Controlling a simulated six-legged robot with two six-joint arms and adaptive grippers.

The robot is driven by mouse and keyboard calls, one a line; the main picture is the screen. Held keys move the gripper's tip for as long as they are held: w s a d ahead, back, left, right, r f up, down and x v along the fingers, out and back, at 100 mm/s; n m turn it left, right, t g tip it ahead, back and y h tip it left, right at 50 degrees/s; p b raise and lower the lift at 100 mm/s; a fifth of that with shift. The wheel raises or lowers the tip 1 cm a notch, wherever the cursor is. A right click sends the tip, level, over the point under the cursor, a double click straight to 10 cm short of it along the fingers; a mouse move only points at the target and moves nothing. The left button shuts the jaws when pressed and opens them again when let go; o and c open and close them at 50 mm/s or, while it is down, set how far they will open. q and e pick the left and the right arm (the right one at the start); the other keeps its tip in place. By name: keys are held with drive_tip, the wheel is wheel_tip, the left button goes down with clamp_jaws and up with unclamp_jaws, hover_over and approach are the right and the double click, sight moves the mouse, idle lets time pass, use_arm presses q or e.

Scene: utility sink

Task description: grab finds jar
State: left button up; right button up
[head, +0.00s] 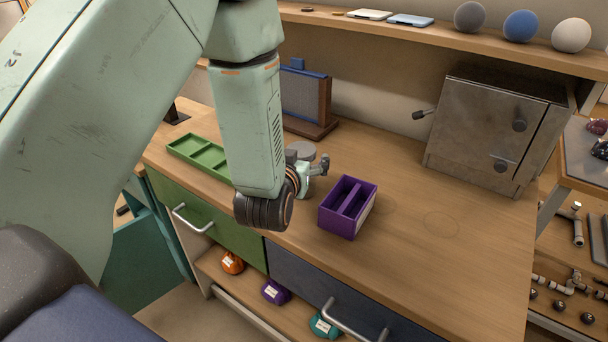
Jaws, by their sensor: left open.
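A round grey top (301,150), which may be the finds jar's lid, shows just behind my left gripper. The gripper and wrist hide most of what is below it, so I cannot tell its full shape. My left gripper (320,166) is open over the wooden worktop, close in front of the grey top and left of a purple box. I cannot tell whether its fingers touch anything. My right gripper is not in view.
The purple divided box (349,205) stands right of the gripper, and a green tray (201,156) lies left. A slate-like panel in a wooden stand (310,107) is behind. A metal cabinet (488,132) stands at the right. The worktop (450,260) is clear at front right.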

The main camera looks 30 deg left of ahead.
use_arm(q)
drive_tip(key=shift+a+x, duration=0.2)
drive_tip(key=shift+x, duration=1.5)
drive_tip(key=shift+s+d, duration=0.1)
drive_tip(key=shift+s+d+r, duration=0.15)
drive_tip(key=shift+s+d, duration=0.05)
drive_tip(key=c, duration=0.3)
drive_tip(key=shift+w+a+f, duration=0.15)
drive_tip(key=shift+a+f, duration=0.05)
drive_tip(key=shift+a, duration=0.1)
drive_tip(key=c, duration=0.5)
drive_tip(key=shift+d+r, duration=0.1)
drive_tip(key=shift+d, duration=0.15)
drive_tip(key=c, duration=0.4)
drive_tip(key=shift+a, duration=0.1)
clamp_jaws()
